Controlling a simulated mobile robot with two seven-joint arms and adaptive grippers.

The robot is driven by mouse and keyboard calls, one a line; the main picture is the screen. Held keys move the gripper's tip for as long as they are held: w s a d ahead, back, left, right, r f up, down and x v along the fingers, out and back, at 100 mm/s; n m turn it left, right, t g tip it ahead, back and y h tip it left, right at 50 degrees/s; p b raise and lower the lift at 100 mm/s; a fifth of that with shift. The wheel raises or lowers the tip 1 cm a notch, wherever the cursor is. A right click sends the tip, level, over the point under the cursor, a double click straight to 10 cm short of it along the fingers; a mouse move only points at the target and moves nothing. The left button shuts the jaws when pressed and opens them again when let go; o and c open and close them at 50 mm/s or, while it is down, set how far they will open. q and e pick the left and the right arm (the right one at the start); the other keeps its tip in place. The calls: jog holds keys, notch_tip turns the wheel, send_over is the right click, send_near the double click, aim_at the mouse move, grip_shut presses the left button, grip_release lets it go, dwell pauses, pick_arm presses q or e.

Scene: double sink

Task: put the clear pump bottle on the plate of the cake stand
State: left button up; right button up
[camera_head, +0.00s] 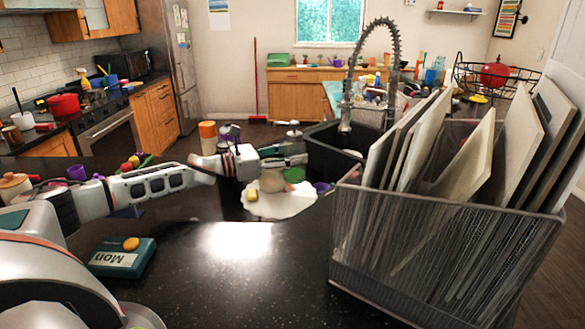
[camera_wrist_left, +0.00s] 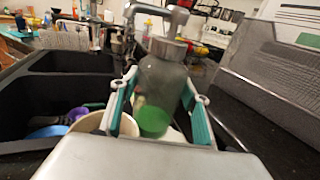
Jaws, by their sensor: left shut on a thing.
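The clear pump bottle (camera_wrist_left: 160,85) has a metal pump top and green at its bottom. In the wrist view it stands upright between the two teal fingers of my left gripper (camera_wrist_left: 158,105), which is shut on it. In the head view my left gripper (camera_head: 284,155) covers the bottle's middle; its green bottom (camera_head: 294,174) shows below the fingers. A white plate-like surface (camera_head: 285,208), which looks like the cake stand's plate, lies under and in front of the bottle. I cannot tell whether the bottle touches it. My right gripper is not in view.
A small yellow item (camera_head: 252,195) and a beige cup-like item (camera_head: 272,181) are at the plate. The black sink (camera_head: 345,160) lies behind right. A mesh rack (camera_head: 430,240) with boards stands at the right. A teal box (camera_head: 122,258) lies front left; the middle counter is clear.

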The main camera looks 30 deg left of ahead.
aim_at(284, 168)
pick_arm(q)
notch_tip(284, 168, down, 3)
jog(key=shift+f, duration=0.55)
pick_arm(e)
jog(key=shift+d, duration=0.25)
